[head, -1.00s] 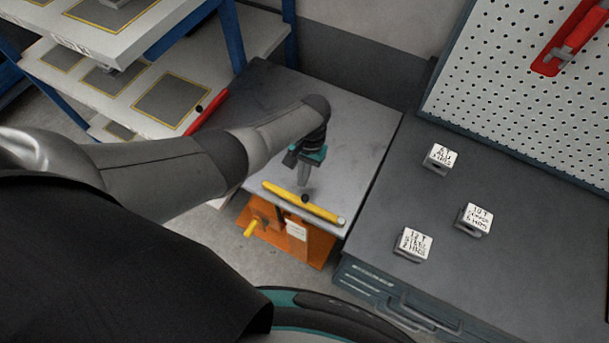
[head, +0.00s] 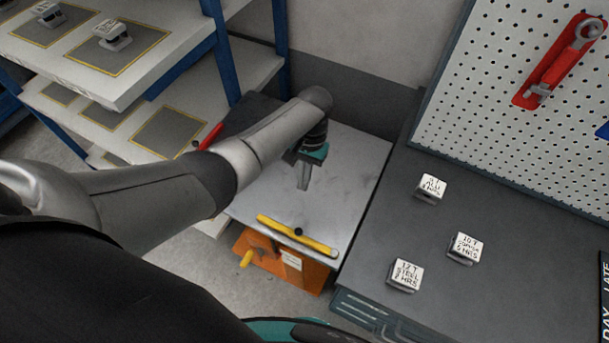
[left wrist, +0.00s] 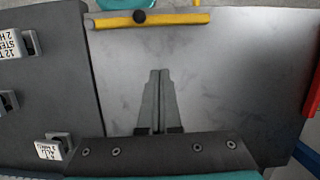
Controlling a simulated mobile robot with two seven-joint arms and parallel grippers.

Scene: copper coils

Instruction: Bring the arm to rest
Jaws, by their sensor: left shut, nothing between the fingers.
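My left arm reaches in from the left in the head view. My left gripper (head: 303,184) points down over the grey metal table (head: 350,165) and is shut and empty. In the left wrist view its closed fingers (left wrist: 158,78) lie together above the bare tabletop (left wrist: 235,75). My right gripper is not in view.
A yellow bar (head: 296,236) with a black knob edges the table's front, above an orange body (head: 275,262). At right, a dark bench (head: 510,225) carries labelled blocks (head: 405,274), (head: 465,248) and (head: 431,187). White shelves (head: 165,40) with blue posts stand at left.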

